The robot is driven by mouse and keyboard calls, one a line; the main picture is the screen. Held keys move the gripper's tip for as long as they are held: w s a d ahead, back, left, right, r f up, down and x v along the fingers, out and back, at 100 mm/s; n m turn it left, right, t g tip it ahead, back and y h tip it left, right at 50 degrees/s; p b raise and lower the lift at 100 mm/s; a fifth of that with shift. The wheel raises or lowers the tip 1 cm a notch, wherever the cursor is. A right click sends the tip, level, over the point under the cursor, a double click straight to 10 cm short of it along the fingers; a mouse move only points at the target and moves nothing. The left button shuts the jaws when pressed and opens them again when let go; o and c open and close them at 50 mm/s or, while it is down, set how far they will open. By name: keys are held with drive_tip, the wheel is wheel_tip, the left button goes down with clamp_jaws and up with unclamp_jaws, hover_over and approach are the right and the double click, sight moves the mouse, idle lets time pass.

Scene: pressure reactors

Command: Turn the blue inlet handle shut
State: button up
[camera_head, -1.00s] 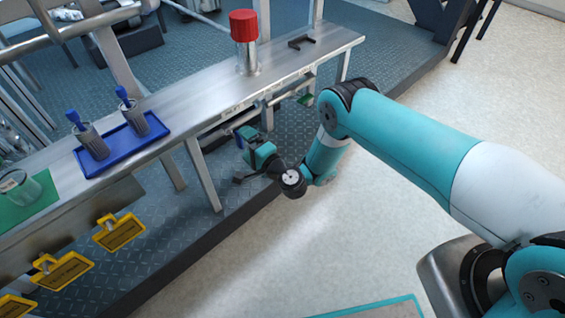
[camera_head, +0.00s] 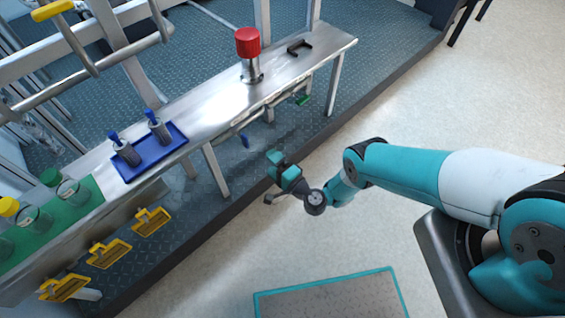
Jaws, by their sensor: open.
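The blue inlet handle (camera_head: 245,141) shows small under the front edge of the steel bench, on the pipework there. It looks roughly upright or hanging; its exact turn is too small to tell. My gripper (camera_head: 272,181) is open and empty, in front of and below the bench, to the lower right of the blue handle. A clear gap shows between them in the picture.
A green handle (camera_head: 303,99) sits farther right on the same pipework. The bench (camera_head: 215,113) carries a red-capped vessel (camera_head: 248,50) and a blue tray (camera_head: 172,160). Yellow tags (camera_head: 152,221) hang along its front left.

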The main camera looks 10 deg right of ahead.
drive_tip(key=shift+p+v, duration=1.1)
drive_tip(key=shift+v, duration=0.85)
